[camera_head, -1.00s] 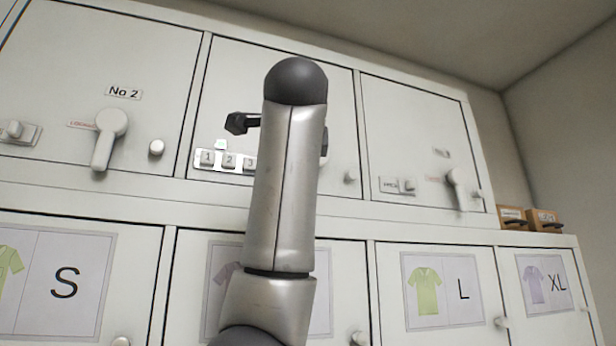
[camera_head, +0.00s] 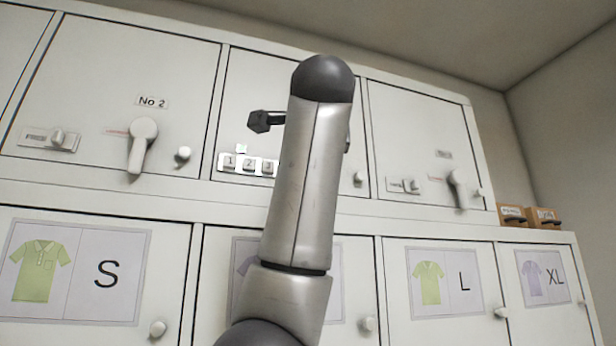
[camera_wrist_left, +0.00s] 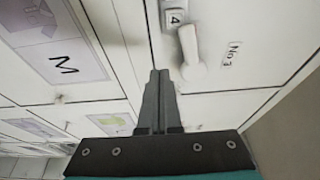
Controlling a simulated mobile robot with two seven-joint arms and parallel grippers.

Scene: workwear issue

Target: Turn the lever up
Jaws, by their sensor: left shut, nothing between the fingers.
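In the left wrist view my left gripper (camera_wrist_left: 160,74) is shut and empty. Its fingertips are close to a white lever (camera_wrist_left: 188,48) on the door marked No 3, beside a keypad key marked 4; I cannot tell whether they touch. In the head view my left arm stands in front of the middle upper door (camera_head: 240,80) and hides that lever and most of the gripper. The No 2 lever (camera_head: 141,145) hangs down on the left door. Another lever (camera_head: 456,188) hangs down on the right door. My right gripper is not in view.
A keypad (camera_head: 246,164) sits on the middle door, partly behind my arm. Round knobs (camera_head: 183,153) and a sliding latch (camera_head: 58,138) stick out of the doors. Below are doors with shirt labels (camera_head: 75,273). Two small brown boxes (camera_head: 513,214) stand at the far right.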

